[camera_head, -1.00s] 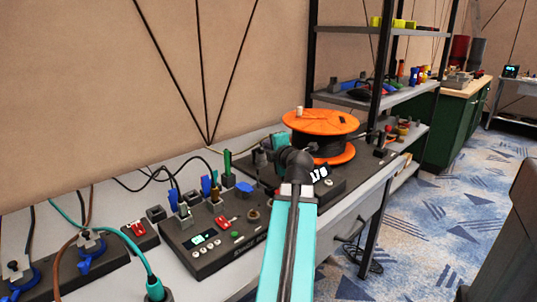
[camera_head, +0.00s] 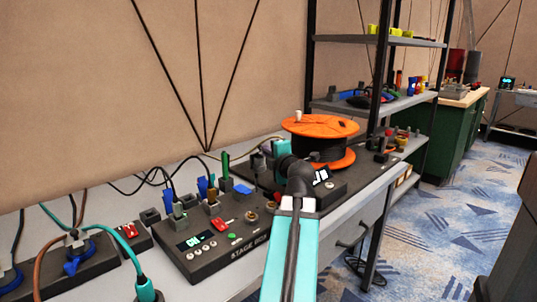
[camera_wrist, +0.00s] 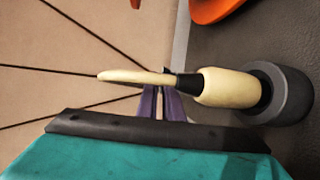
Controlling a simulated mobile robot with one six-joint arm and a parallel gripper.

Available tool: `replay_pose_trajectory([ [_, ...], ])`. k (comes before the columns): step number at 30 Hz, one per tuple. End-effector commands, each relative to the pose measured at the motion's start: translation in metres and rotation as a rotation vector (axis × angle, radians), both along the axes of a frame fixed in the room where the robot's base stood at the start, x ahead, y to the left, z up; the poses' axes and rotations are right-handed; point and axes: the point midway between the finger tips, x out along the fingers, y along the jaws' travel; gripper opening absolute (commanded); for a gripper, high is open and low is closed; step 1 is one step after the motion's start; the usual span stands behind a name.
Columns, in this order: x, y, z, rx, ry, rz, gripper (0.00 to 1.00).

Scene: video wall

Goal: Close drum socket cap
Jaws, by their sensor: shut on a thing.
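The drum socket shows in the wrist view as a cream cylinder (camera_wrist: 228,88) seated in a dark grey ring (camera_wrist: 284,94). Its cream cap (camera_wrist: 132,76) joins it at a black hinge and stands open, away from the socket mouth. My gripper (camera_wrist: 160,92) has its purple fingers close together, shut on the cap near the hinge; the cap partly hides the fingertips. In the head view the orange drum (camera_head: 320,125) with black cable stands on its dark base behind my arm. My arm hides the socket, the cap and the fingers there.
A dark stage box (camera_head: 215,258) with switches and plugs lies left of my arm. Cables and another connector panel (camera_head: 85,268) are further left. A shelf rack (camera_head: 340,105) stands behind the drum.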

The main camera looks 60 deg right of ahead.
Motion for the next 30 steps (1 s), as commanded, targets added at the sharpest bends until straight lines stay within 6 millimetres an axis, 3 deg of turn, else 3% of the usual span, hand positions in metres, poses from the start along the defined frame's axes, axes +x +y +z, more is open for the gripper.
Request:
replay_pose_trajectory([
  [4,0.001,0.001,0.002,0.001,-0.006,0.004,0.0],
  [8,0.001,0.001,0.001,0.001,-0.004,0.003,0.25],
  [20,-0.001,0.002,0.001,0.0,-0.001,0.0,0.25],
  [30,-0.018,0.017,0.003,0.0,-0.001,0.001,0.25],
])
